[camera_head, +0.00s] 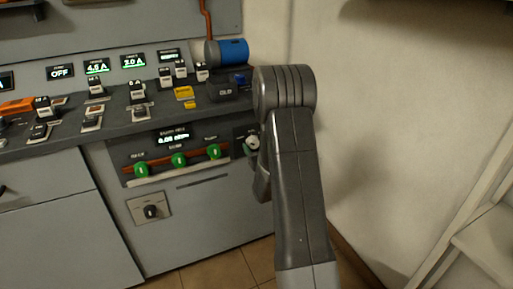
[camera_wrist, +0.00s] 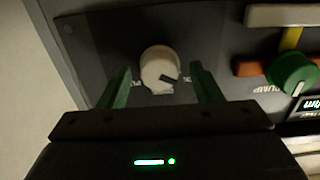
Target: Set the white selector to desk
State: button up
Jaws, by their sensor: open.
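The white selector (camera_wrist: 160,68) is a round knob with a dark pointer mark on a dark panel in the wrist view. Its pointer points to the right and a little down. Labels beside the knob are partly hidden by the fingers. In the head view the white selector (camera_head: 253,142) shows at the right end of the front panel, partly behind my arm. My gripper (camera_wrist: 160,88) is open, with one green finger on each side of the knob and a visible gap to each. I cannot tell how far the fingertips reach along the knob's depth.
Green knobs (camera_head: 179,160) sit on the panel left of the selector; one green knob (camera_wrist: 291,73) is near the right finger in the wrist view. A black knob (camera_head: 151,211) is lower down. A blue cylinder (camera_head: 233,50) lies on the console. The wall (camera_head: 400,110) is close on the right.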

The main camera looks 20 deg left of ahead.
jog(key=c, duration=1)
jog(key=shift+f, duration=0.1)
jog(key=m+b, duration=0.3)
jog(key=m, duration=0.1)
jog(key=shift+m+b, duration=0.4)
jog(key=m+b, duration=0.1)
jog(key=m, duration=0.2)
jog(key=shift+m+b, duration=0.65)
jog(key=shift+m, duration=1.55)
